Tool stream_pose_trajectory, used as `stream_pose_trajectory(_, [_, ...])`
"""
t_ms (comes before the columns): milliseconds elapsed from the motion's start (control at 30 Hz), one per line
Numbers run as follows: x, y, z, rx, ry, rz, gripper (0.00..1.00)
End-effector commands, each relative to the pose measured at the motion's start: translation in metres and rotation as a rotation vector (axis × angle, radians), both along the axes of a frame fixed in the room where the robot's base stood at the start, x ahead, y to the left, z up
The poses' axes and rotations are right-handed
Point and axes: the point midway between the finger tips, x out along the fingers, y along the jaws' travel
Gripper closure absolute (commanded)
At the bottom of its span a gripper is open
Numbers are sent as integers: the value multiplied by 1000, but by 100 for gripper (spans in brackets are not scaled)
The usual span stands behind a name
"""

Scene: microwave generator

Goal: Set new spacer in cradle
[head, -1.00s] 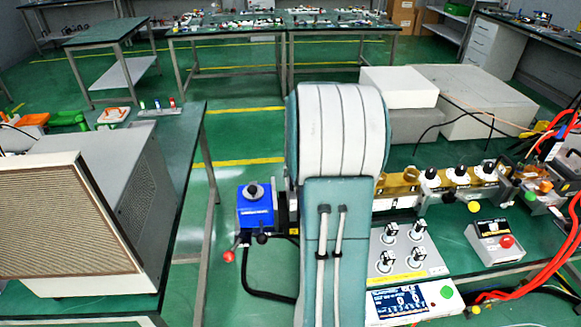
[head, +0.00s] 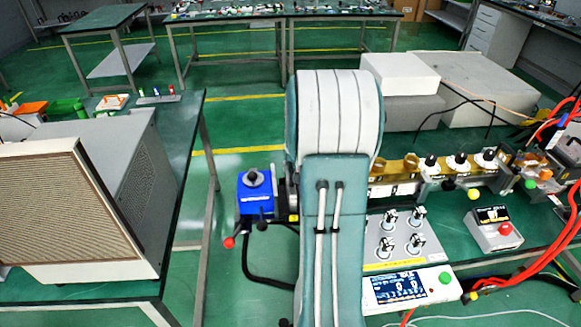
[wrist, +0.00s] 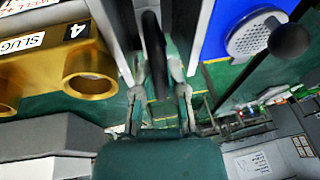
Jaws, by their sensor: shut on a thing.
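In the wrist view my gripper (wrist: 162,88) is shut on a dark, narrow, upright piece (wrist: 152,40), which I take for the spacer. It shows nearly edge-on, so its full shape is unclear. A blue unit (wrist: 240,30) with a perforated silver disc and a black knob is to the right of the gripper. A gold block (wrist: 45,62) with a ring marked 4 and SLUG is to the left. I cannot tell which part is the cradle. In the head view my arm hides the gripper and the held piece; the blue unit (head: 257,196) shows left of the arm.
A beige grilled box (head: 60,215) stands on the left bench. On the right are the gold block with white-topped parts (head: 410,166), a knob panel (head: 402,240), a display box (head: 408,288) and red cables (head: 560,255). Green floor is open between the benches.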

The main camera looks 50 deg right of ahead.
Motion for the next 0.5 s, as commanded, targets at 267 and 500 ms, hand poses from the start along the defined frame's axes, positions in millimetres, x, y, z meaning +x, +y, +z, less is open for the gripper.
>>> stream_pose_trajectory(267, [0,0,0,-1,-1,0,43])
stream_pose_trajectory(500, [-1,0,1,1,2,0,43])
